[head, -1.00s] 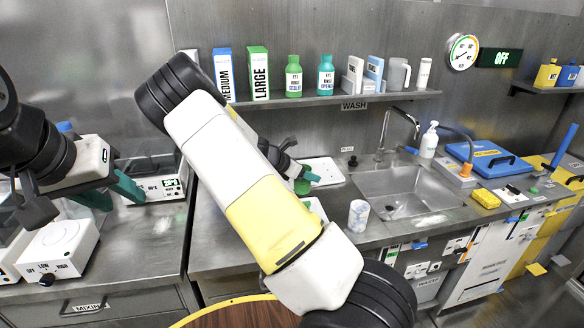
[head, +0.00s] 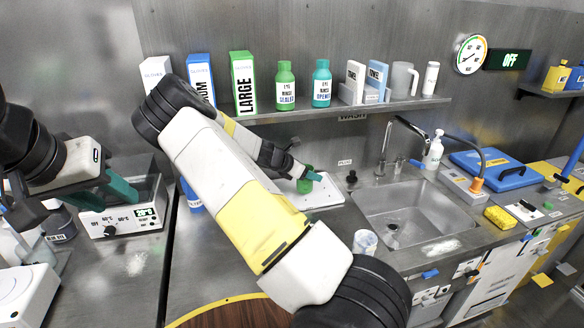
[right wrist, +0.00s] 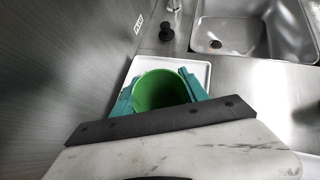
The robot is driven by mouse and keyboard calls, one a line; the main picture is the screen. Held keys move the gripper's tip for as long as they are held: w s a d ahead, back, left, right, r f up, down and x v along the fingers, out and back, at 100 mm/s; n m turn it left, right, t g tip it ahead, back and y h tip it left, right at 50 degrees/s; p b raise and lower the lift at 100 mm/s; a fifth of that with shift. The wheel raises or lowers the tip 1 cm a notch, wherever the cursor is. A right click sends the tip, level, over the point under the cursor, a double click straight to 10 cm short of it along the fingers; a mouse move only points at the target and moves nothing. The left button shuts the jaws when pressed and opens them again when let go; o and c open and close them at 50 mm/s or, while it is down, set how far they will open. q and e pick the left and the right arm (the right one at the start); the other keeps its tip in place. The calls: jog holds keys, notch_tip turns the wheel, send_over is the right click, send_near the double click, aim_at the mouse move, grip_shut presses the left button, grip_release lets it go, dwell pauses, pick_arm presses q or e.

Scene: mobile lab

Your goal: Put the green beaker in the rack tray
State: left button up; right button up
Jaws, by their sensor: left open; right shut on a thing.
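The green beaker (head: 305,182) is in my right gripper (right wrist: 160,93), whose teal fingers are on both sides of it. In the right wrist view the beaker (right wrist: 158,88) is upright enough to show its open mouth. A flat white tray, apparently the rack tray (head: 326,194), lies on the steel counter left of the sink; its rim also shows in the right wrist view (right wrist: 203,70). The beaker is over or at this tray; I cannot tell whether it touches it. My left gripper (head: 106,196) is open and empty at the left, before a heating device.
The sink (head: 402,212) with its tap is right of the tray. A white marbled cup (head: 365,242) stands at the sink's front left. A shelf (head: 340,108) with boxes and bottles hangs above. The heater (head: 122,219) is at left.

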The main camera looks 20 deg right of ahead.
aim_at(309, 181)
jog(key=shift+f, duration=1.7)
jog(key=shift+f, duration=0.15)
jog(key=o, duration=1.3)
jog(key=shift+o, duration=0.2)
